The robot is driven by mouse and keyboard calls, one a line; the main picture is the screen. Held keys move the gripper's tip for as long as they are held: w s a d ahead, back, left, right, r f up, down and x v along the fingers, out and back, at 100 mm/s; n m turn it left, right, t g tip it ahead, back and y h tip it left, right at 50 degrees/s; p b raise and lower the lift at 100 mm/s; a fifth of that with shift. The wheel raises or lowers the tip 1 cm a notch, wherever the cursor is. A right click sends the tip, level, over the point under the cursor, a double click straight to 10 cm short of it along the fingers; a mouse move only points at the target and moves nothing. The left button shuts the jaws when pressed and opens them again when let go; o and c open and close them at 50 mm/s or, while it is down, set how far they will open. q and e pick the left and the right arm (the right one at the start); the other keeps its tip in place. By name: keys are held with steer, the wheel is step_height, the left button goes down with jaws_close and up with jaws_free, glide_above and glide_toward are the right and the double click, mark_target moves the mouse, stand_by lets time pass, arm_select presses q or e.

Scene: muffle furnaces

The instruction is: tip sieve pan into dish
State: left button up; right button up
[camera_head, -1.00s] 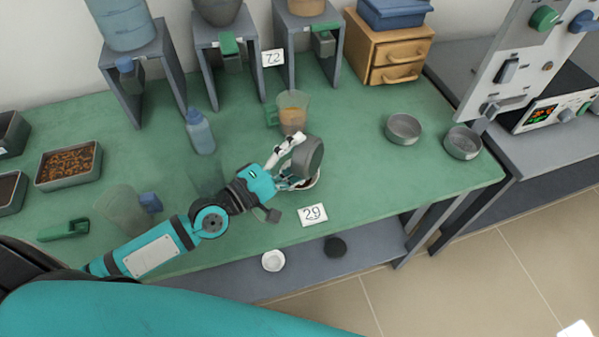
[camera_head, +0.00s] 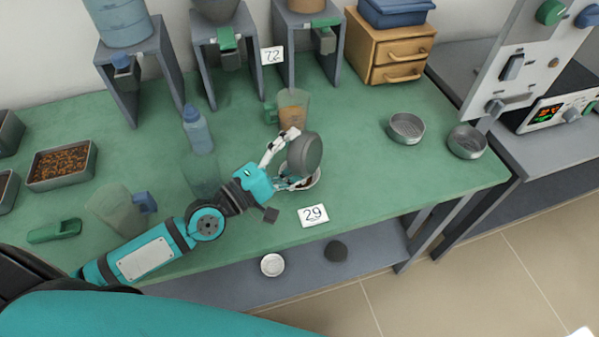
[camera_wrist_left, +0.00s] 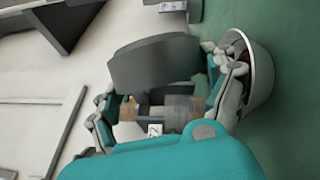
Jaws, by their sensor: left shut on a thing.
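My left gripper (camera_head: 284,163) is shut on a grey round sieve pan (camera_head: 305,153), which is tilted steeply on its side. The pan and gripper hide much of the dish. In the left wrist view the pan (camera_wrist_left: 155,62) shows as a dark grey shape between the fingers (camera_wrist_left: 165,100), and the dish's pale rim (camera_wrist_left: 262,70) is at the right. I cannot see into the pan.
A measuring cup with amber contents (camera_head: 293,105) stands just behind the pan. A card marked 29 (camera_head: 313,215) lies in front. A bottle (camera_head: 198,132) and clear jug (camera_head: 115,207) stand left.

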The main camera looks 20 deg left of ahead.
arm_select(q)
steer(key=shift+a+f+b, duration=0.1)
steer(key=shift+b, duration=0.4)
steer(key=shift+a+n+t+b, duration=0.2)
steer(key=shift+n+t+b, duration=0.1)
steer(key=shift+n+b, duration=0.45)
